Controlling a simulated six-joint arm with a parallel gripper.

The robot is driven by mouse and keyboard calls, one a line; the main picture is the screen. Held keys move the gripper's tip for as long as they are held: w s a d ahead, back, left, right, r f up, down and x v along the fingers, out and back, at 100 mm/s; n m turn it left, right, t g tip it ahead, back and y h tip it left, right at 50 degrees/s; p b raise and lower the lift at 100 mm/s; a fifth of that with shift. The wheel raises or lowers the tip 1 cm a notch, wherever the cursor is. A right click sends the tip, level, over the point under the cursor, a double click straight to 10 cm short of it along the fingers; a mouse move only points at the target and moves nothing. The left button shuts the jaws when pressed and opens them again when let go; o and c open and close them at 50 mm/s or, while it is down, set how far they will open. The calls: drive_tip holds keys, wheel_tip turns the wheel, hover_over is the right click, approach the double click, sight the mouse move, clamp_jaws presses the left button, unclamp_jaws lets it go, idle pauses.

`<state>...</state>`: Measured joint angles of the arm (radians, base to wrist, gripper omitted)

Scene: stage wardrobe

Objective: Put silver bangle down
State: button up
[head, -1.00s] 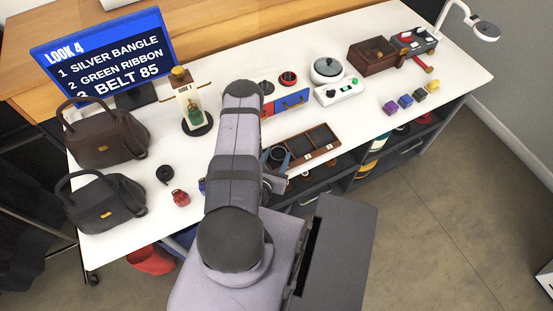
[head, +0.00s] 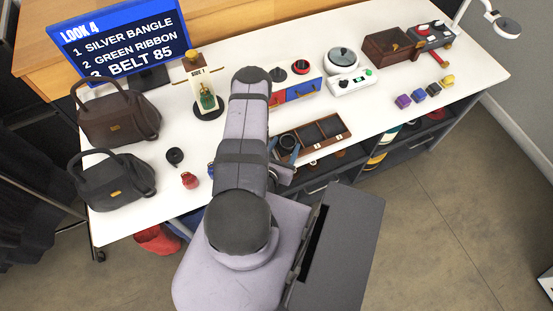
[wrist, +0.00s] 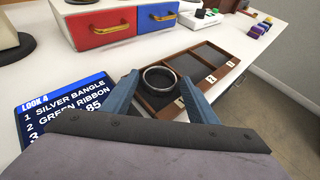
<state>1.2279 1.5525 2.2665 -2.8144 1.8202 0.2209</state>
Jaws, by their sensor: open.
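The silver bangle (wrist: 155,92), a dark-lined ring, is at the nearest, left-hand compartment of the wooden tray (wrist: 222,93) in the wrist view. My gripper (wrist: 159,80) is open, with one blue finger on each side of the bangle. I cannot tell whether either finger touches it, or whether it rests fully on the compartment floor. In the head view the bangle (head: 287,142) shows small beside my arm, at the left end of the tray (head: 346,129). The tray's other two compartments look empty.
A red and blue drawer unit (wrist: 115,25) stands behind the tray. The screen (head: 118,40) reads LOOK 4. Two bags (head: 117,112) (head: 112,180) stand at the left. Small coloured blocks (head: 403,101) lie at the right.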

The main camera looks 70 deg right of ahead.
drive_tip(key=p+v, duration=0.2)
drive_tip(key=v, duration=0.5)
drive_tip(key=shift+a+r+p, duration=0.15)
drive_tip(key=shift+a+p, duration=0.1)
drive_tip(key=shift+p, duration=0.05)
drive_tip(key=shift+w+a+r+p, duration=0.1)
drive_tip(key=shift+a+p, duration=0.1)
drive_tip(key=shift+a, duration=0.2)
drive_tip(key=shift+w+a+r+p, duration=0.1)
drive_tip(key=shift+a+p, duration=0.05)
drive_tip(key=shift+a, duration=0.25)
drive_tip(key=shift+s+a+r+p, duration=0.2)
drive_tip(key=shift+a+r+p, duration=0.1)
drive_tip(key=shift+a, duration=0.3)
